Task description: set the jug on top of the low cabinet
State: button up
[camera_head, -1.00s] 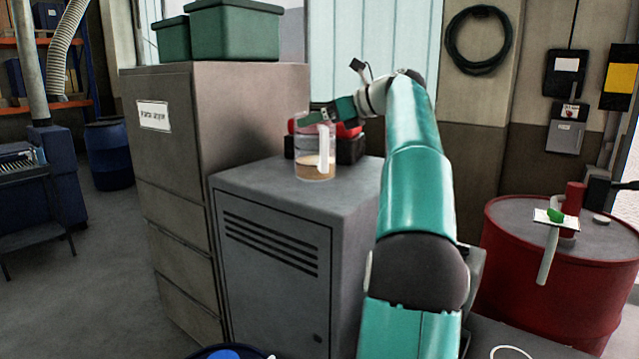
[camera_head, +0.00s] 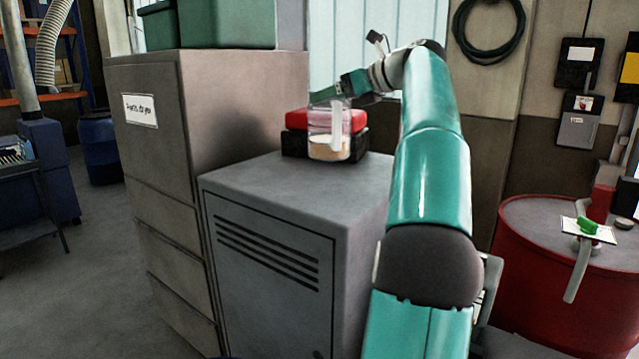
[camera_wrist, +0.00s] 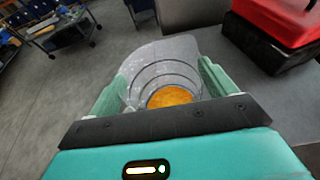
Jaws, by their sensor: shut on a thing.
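The jug (camera_head: 329,138) is clear, with a pale handle strip and amber contents low inside. It is upright in the head view, in front of the red box and over the rear part of the low cabinet's grey top (camera_head: 270,185). My gripper (camera_head: 338,94) is at the jug's upper part, shut on it. In the wrist view the jug (camera_wrist: 165,65) sits between the two green fingers of my gripper (camera_wrist: 162,88), with the amber contents showing through its mouth. I cannot tell whether its base touches the cabinet top.
A red and black toolbox (camera_head: 297,120) stands on the cabinet top, close behind the jug. A tall brown filing cabinet (camera_head: 235,110) rises at the left. A red drum (camera_head: 540,250) is at the right. The cabinet top's front part is clear.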

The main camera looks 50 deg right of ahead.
jog(key=w+d+f, duration=0.2)
jog(key=w+f, duration=0.4)
jog(key=w+d+f, duration=0.2)
jog(key=w+f, duration=0.4)
jog(key=w, duration=0.1)
jog(key=shift+w+d+f, duration=0.2)
jog(key=shift+d+f, duration=0.1)
jog(key=shift+f, duration=0.1)
dwell(0.4)
jog(key=shift+f, duration=0.15)
jog(key=o, duration=1.9)
jog(key=shift+f, duration=0.15)
